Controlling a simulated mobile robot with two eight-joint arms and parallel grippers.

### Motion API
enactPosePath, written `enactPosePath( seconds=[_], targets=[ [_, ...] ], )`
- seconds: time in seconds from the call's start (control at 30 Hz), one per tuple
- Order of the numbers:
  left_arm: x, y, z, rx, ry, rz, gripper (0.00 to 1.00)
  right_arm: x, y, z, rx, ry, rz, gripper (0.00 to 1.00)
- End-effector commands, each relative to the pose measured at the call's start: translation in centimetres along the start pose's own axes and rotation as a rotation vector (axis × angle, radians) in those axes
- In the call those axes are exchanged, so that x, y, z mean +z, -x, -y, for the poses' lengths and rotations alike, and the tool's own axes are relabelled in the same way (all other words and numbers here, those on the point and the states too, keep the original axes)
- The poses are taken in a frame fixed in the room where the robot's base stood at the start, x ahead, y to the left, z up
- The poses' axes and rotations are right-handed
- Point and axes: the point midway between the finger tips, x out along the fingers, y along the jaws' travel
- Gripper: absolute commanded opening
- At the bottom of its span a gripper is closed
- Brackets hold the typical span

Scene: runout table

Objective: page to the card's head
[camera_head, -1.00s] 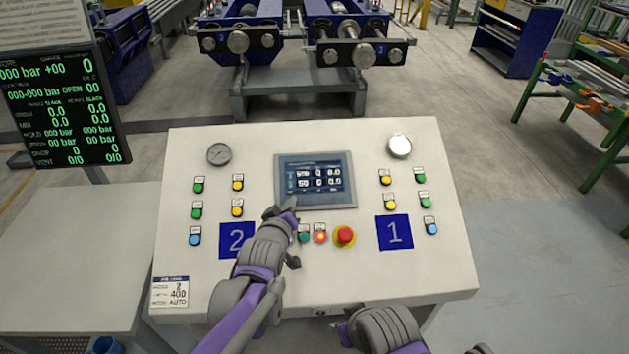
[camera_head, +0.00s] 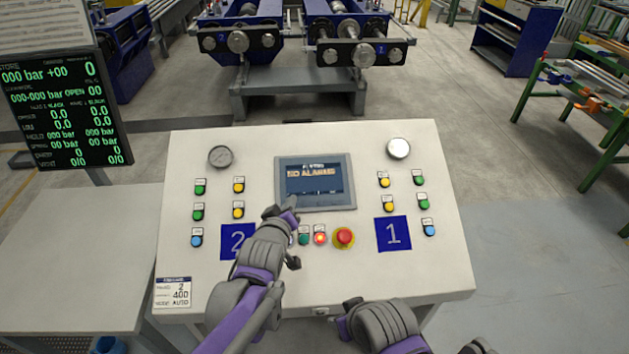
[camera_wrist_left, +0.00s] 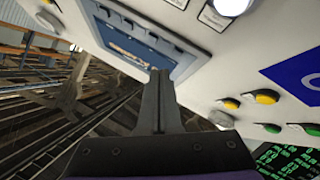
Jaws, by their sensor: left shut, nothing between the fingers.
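The console's small screen (camera_head: 315,182) shows a dark page with text that looks like "NO ALARMS". The job card (camera_head: 172,292) is a white label at the console's lower left; its lines appear to read 2, 400 and AUTO. My left gripper (camera_head: 289,209) is shut and empty, its tip at the screen's lower edge. In the left wrist view the shut fingers (camera_wrist_left: 158,98) reach up to the screen's frame; whether they touch is unclear. My right gripper (camera_head: 352,325) is low at the console's front edge, its fingers not clear.
Below the screen are a green button (camera_head: 303,238), a lit red button (camera_head: 320,238) and a red emergency stop (camera_head: 344,236). Blue plates 2 (camera_head: 237,241) and 1 (camera_head: 393,233) flank them. A status monitor (camera_head: 66,110) stands at left.

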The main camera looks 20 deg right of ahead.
Motion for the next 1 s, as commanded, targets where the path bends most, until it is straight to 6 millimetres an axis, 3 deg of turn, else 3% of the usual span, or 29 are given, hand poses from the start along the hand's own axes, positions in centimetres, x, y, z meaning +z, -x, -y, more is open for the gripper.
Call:
enactPosePath(
  seconds=[0.47, 1.0],
  targets=[
    [-2.7, 3.3, -2.5, 0.001, -0.001, -0.002, 0.0, -2.9, 2.8, 0.0, 0.0, 0.0, -0.026, 0.5],
    [-2.6, 3.5, -2.6, 0.0, 0.0, -0.001, 0.0, -2.9, 2.8, 0.0, 0.0, 0.0, -0.026, 0.5]
  ],
)
